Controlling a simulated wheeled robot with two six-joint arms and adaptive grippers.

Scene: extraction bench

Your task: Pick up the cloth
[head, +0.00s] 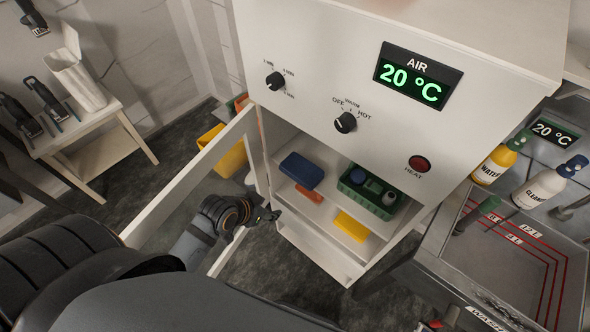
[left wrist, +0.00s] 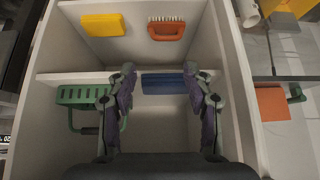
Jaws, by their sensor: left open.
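A flat blue folded piece, which looks like the cloth (head: 301,170), lies on the upper shelf of the open cabinet, left of a green caddy (head: 357,188). In the left wrist view the blue cloth (left wrist: 168,83) shows straight ahead, between and beyond the fingertips. My left gripper (head: 266,217) is at the cabinet's open front. Its fingers (left wrist: 160,78) are spread with nothing between them, apart from the cloth.
An orange brush (left wrist: 166,30) and a yellow sponge (left wrist: 102,25) lie on the lower shelf. A sink (head: 520,265) with bottles is at the right. Cabinet walls close in both sides of the opening.

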